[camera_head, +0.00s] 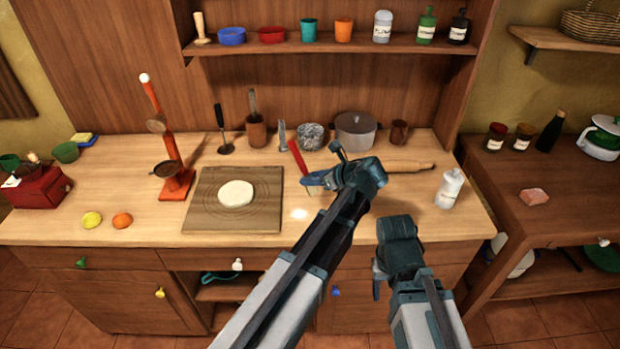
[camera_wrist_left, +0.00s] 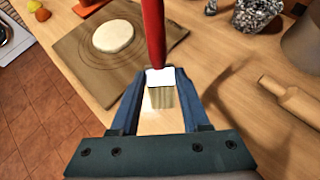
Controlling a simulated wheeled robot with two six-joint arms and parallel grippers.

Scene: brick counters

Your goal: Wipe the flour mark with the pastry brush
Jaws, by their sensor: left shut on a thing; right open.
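The pastry brush has a red handle (camera_head: 298,158), a white collar and pale bristles (camera_wrist_left: 162,97). My left gripper (camera_head: 312,181) is shut on it, with the handle up and the bristles down. In the left wrist view the fingers close around the brush near its collar. The flour mark (camera_head: 299,213) is a small white patch on the wooden counter, just below and left of the left gripper in the head view. I cannot tell whether the bristles touch the counter. My right gripper (camera_head: 378,275) is empty, low in front of the counter's front edge.
A pastry board (camera_head: 205,215) with a round of dough (camera_head: 236,194) lies left of the mark. A rolling pin (camera_head: 410,166) and a white bottle (camera_head: 449,188) are to the right. A pot (camera_head: 355,131) and a speckled bowl (camera_head: 311,136) stand behind.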

